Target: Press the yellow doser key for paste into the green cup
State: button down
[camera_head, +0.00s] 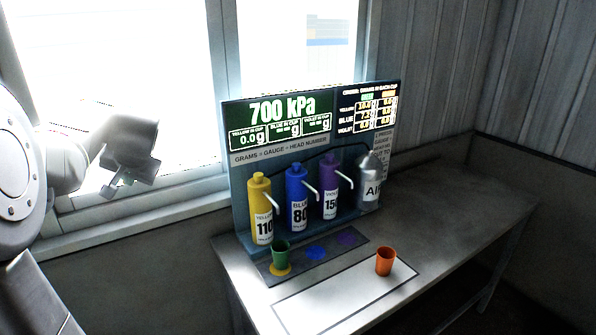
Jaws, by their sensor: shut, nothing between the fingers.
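The yellow doser (261,212) stands at the left of the dispenser panel, labelled "YELLOW 110", with a yellow key on its top. Its white spout points down to the right. The green cup (280,253) stands upright on the yellow spot (280,269) in front of the yellow doser, near its spout. The display panel (283,125) reads "700 kPa" and "YELLOW IN CUP 0.0 g". My gripper (118,188) is shut and empty, in the air left of the dispenser in front of the window, well apart from the yellow doser.
A blue doser (297,197), a violet doser (330,187) and a grey air tank (368,184) stand right of the yellow one. An orange cup (385,261) stands on the white mat (335,303). The bench (450,205) is clear at right. A window ledge (130,225) runs below my gripper.

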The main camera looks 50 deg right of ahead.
aim_at(258, 176)
jog(key=i+l+z, duration=0.1)
jog(key=i+z, duration=0.15)
jog(key=z, duration=0.2)
jog(key=i+z, duration=0.4)
jog(key=i+j+z, duration=0.1)
jog(key=z, duration=0.35)
jog(key=i, duration=0.05)
